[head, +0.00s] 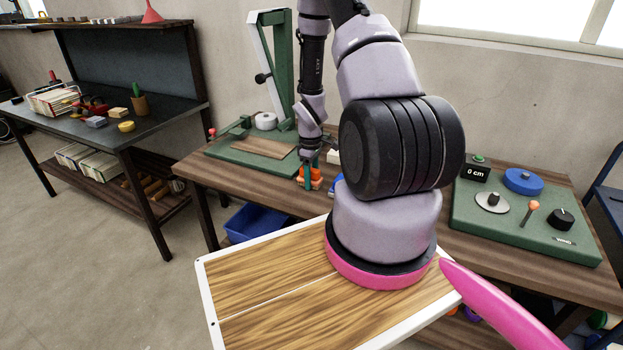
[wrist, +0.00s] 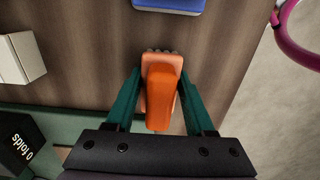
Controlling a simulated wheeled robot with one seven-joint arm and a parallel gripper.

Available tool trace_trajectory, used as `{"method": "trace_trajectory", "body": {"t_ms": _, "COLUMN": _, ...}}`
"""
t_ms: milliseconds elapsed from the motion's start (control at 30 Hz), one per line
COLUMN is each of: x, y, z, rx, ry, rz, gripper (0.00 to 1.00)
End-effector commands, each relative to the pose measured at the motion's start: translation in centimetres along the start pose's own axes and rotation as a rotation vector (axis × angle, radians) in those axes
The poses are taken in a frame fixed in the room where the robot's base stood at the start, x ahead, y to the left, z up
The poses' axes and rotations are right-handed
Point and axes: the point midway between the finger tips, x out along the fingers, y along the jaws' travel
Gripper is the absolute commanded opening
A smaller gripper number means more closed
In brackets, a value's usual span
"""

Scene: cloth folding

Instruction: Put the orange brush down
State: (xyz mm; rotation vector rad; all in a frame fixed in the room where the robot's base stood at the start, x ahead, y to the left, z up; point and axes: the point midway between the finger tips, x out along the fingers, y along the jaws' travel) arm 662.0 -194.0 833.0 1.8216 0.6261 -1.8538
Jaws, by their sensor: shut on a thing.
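The orange brush (wrist: 163,95) has an orange handle and a paler orange body with bristles at its far end. In the wrist view it sits between the two green fingers of my gripper (wrist: 160,100), which is shut on it. In the head view the brush (head: 311,178) shows as a small orange shape at the tip of my gripper (head: 309,160), over or on the brown wooden table (head: 228,185). I cannot tell whether the brush touches the tabletop.
A blue block (wrist: 170,4) lies just beyond the brush, and a white block (wrist: 22,57) lies to the left. A green board with a wooden plate (head: 262,149) is left of my gripper. A green panel with knobs (head: 525,222) stands at the right.

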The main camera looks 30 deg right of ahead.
Motion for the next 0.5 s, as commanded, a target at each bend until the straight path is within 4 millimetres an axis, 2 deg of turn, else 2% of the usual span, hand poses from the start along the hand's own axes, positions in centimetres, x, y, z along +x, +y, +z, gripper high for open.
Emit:
{"method": "trace_trajectory", "body": {"t_ms": 167, "x": 0.30, "y": -0.02, "z": 0.01, "rx": 0.000, "ry": -0.001, "rz": -0.001, "gripper": 0.00}}
{"method": "trace_trajectory", "body": {"t_ms": 200, "x": 0.28, "y": -0.01, "z": 0.00, "rx": 0.000, "ry": 0.000, "rz": 0.000, "gripper": 0.65}}
{"method": "trace_trajectory", "body": {"t_ms": 233, "x": 0.27, "y": -0.01, "z": 0.00, "rx": 0.000, "ry": 0.000, "rz": 0.000, "gripper": 0.77}}
{"method": "trace_trajectory", "body": {"t_ms": 267, "x": 0.27, "y": -0.01, "z": 0.00, "rx": 0.000, "ry": 0.000, "rz": 0.000, "gripper": 0.84}}
{"method": "trace_trajectory", "body": {"t_ms": 500, "x": 0.29, "y": -0.09, "z": 0.00, "rx": -0.001, "ry": -0.001, "rz": -0.002, "gripper": 0.84}}
